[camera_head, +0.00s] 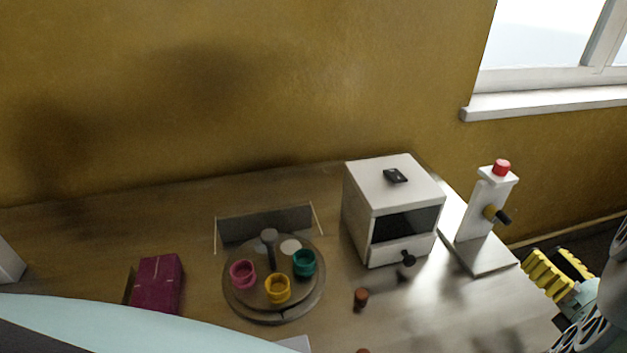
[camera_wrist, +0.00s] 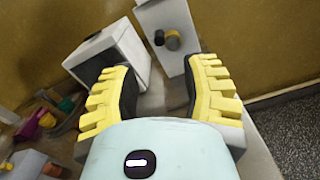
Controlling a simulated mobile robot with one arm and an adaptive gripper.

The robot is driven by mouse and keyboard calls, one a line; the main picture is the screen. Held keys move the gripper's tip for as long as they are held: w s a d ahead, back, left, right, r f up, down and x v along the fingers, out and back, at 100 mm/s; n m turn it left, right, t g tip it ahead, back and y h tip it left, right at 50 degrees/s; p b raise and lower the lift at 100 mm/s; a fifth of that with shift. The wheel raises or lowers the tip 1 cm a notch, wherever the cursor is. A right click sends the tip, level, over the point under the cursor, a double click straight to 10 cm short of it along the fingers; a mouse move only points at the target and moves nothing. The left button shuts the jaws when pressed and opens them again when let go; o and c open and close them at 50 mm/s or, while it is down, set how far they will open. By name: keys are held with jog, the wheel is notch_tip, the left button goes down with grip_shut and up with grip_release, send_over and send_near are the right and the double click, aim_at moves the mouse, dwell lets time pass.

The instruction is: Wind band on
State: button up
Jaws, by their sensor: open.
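A white upright stand (camera_head: 487,205) with a red button (camera_head: 501,167) on top stands at the right of the table on a flat white base. A brass-coloured round part with a dark knob (camera_head: 503,217) sticks out of its front. In the wrist view the stand (camera_wrist: 168,15) and its dark knob (camera_wrist: 160,38) show ahead, between and beyond my fingers. My gripper (camera_head: 562,264) is open and empty, lower right of the stand. Its yellow ribbed fingers also show in the wrist view (camera_wrist: 160,75). Nothing I can clearly identify as a band shows.
A white box (camera_head: 375,180) with a dark window and knob stands left of the stand. Further left are a round turntable (camera_head: 275,318) with pink, yellow and teal cups, a low dark panel (camera_head: 262,224) and a magenta block (camera_head: 158,284). A small brown-red piece (camera_head: 361,298) lies in front.

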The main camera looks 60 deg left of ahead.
aim_at(508, 224)
jog(key=p+x, duration=0.2)
jog(key=x, duration=0.7)
jog(key=shift+a+p, duration=0.35)
jog(key=shift+a, duration=0.05)
jog(key=shift+c, duration=0.3)
jog(key=shift+d, duration=0.1)
grip_shut()
jog(key=shift+f, duration=0.1)
